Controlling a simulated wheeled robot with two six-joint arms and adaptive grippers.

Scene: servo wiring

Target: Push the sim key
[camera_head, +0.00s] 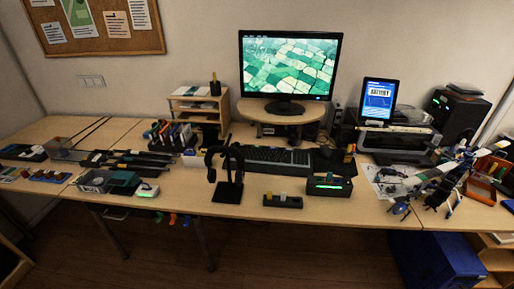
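I cannot make out a key marked "sim". A small black block (283,202) with a few small upright pieces, yellowish and whitish, sits near the table's front edge in the middle. Right of it is a black box (329,189) with a green lit strip on its front and a teal and orange piece on top. Any labels on them are too small to read. Neither of my grippers is in view.
A headphone stand (228,180) stands left of the block. Behind are a black keyboard (272,160) and a monitor (289,64). Drone-like parts (400,207) clutter the right. Trays and tools cover the left table. A blue bin (436,262) stands below.

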